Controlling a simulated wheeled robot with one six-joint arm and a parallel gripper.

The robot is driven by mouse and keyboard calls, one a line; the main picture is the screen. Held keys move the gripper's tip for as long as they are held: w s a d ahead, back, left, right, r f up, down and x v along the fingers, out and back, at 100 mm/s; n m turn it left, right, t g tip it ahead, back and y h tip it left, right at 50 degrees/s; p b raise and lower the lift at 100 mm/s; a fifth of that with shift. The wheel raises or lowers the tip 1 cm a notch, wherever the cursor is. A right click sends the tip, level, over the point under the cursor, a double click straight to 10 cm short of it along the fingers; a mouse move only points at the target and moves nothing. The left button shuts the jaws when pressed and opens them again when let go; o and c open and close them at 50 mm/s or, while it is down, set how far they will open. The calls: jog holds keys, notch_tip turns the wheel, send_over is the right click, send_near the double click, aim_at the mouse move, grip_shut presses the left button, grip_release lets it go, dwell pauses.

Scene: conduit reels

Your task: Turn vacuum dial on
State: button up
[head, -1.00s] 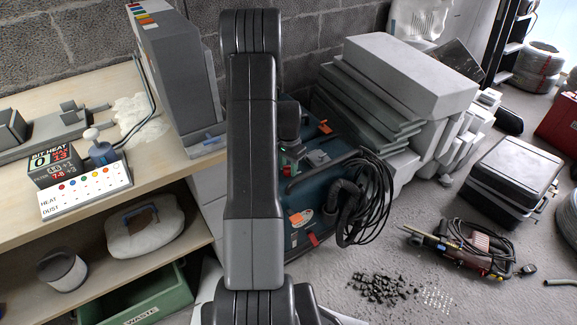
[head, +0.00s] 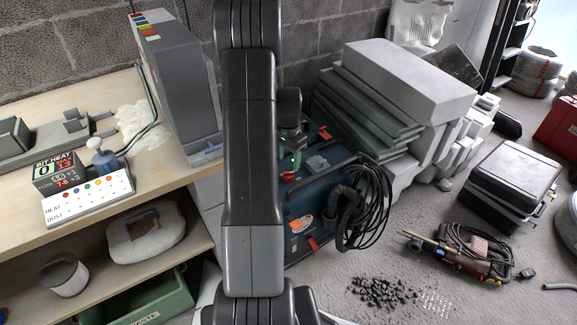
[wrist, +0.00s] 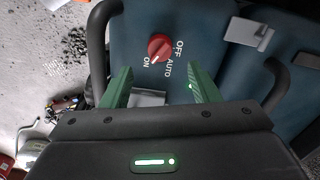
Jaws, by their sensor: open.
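The vacuum (head: 305,235) is a teal and dark box on the floor, partly hidden behind my arm in the head view. Its red dial (wrist: 160,47) shows in the wrist view, on a blue-grey panel marked OFF, AUTO and ON. A pale mark on the dial's lower left side seems to face ON. The dial also shows as a small red spot in the head view (head: 289,177). My gripper (wrist: 159,70) is open, its green fingers apart and empty. In the wrist view, the dial appears just beyond the fingertips, between their lines, apart from both.
Dark handles (wrist: 97,45) flank the vacuum's panel in the wrist view. A black hose and cable coil (head: 365,205) hangs on its right side. A workbench (head: 185,165) stands left. Stacked slabs (head: 405,80) stand behind right. Rubble (head: 383,292) and a power tool (head: 465,252) lie on the floor.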

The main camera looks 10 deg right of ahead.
aim_at(289, 172)
notch_tip(289, 172, up, 7)
jog(key=p, duration=0.1)
jog(key=shift+f, duration=0.2)
notch_tip(289, 172, down, 14)
jog(key=b, duration=0.3)
jog(key=shift+r, duration=0.15)
dwell(0.5)
